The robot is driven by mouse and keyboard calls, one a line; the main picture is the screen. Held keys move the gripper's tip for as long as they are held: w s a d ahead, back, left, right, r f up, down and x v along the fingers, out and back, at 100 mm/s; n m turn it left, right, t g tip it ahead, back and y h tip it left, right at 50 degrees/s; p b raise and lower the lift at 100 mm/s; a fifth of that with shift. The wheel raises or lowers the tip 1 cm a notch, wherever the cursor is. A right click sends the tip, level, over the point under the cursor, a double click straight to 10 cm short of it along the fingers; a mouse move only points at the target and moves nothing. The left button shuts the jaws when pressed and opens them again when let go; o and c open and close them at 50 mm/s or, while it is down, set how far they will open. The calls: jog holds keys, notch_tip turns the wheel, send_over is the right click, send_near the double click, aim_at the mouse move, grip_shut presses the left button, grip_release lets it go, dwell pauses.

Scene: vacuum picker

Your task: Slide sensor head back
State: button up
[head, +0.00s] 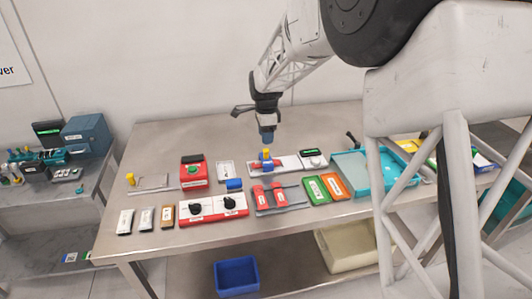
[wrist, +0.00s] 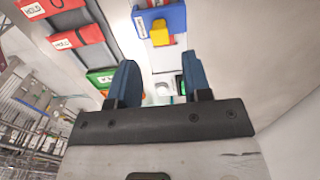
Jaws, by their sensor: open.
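The sensor head appears to be a blue block (head: 265,165) with a yellow knob (head: 266,153), sitting near the left end of a pale track (head: 290,162) with red parts. In the wrist view the blue block (wrist: 173,16) and the yellow knob (wrist: 160,34) lie at the top, beyond the fingertips. My gripper (head: 267,137) points down just above the knob in the head view. In the wrist view my gripper (wrist: 161,70) has its two blue fingers apart with nothing between them. The track's far end is partly hidden behind the fingers.
A red-and-white panel with black knobs (head: 212,208), red labelled blocks (head: 268,194) and green and orange cases (head: 325,188) lie in front. A teal tray (head: 350,163) is at right.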

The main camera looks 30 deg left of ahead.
aim_at(266, 151)
jog(key=shift+f, duration=0.1)
jog(key=shift+f, duration=3.85)
grip_shut()
